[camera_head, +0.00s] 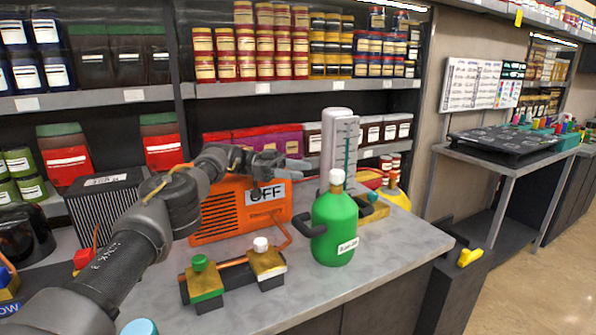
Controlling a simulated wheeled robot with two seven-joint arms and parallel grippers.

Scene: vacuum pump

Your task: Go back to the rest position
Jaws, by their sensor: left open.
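My left arm reaches in from the left, and its gripper (291,164) is open in front of the shelf, above the orange pump (222,212). No object shows between its fingers. The pump stands on the grey counter (385,262) and carries an "OFF" sign (266,192), just below the gripper. A green bottle (332,236) with a pale cap and dark side handles stands upright to the right of the pump. A valve block (205,286) with a green knob and another (266,265) with a white knob sit in front of the pump. My right gripper is out of view.
A tall white gauge (341,150) stands behind the bottle. A black finned box (104,207) is left of the pump, partly behind my arm. Shelves of cans and jars line the back. A side table (500,163) stands at right. The counter's right front is clear.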

